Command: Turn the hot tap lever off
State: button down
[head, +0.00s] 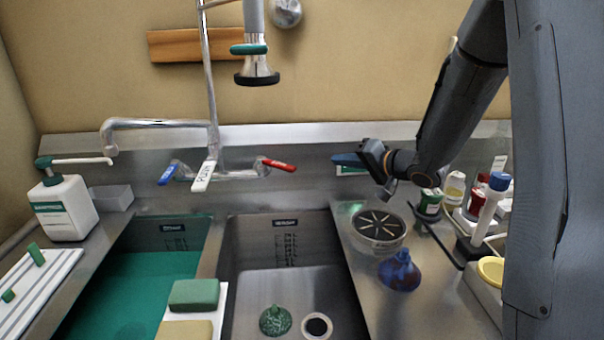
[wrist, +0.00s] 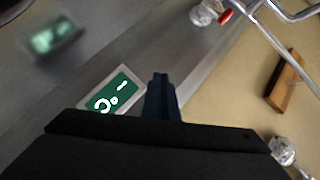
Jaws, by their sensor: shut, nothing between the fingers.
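The hot tap lever (head: 279,165) is red and sits on the right side of the chrome tap body on the back wall, pointing right and slightly down. Its red end also shows in the wrist view (wrist: 226,15) at the top. A blue lever (head: 168,173) is on the left of the tap and a white lever (head: 204,176) marked with letters is in the middle. My gripper (head: 335,158) is shut and empty, to the right of the red lever and apart from it. Its fingers (wrist: 161,80) show in the wrist view beside a green and white display.
A spray head (head: 256,68) hangs above the tap. Two sink basins lie below, the left one holding green liquid (head: 140,285). A round strainer-like lid (head: 379,225), a blue-purple object (head: 400,271) and several bottles (head: 454,188) stand on the right counter.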

jog(key=s+a+g+y+b, duration=0.2)
jog(key=s+g+y, duration=0.2)
jog(key=y, duration=0.3)
jog(key=y+p, duration=0.1)
jog(key=p, duration=0.1)
send_near(275, 164)
jog(key=shift+g, duration=0.4)
jog(key=w, duration=0.1)
jog(key=w+a, duration=0.1)
jog(key=w, duration=0.2)
jog(key=shift+a+f, duration=0.25)
jog(key=shift+a, duration=0.05)
jog(key=shift+m+p, duration=0.3)
jog(key=shift+p, duration=0.1)
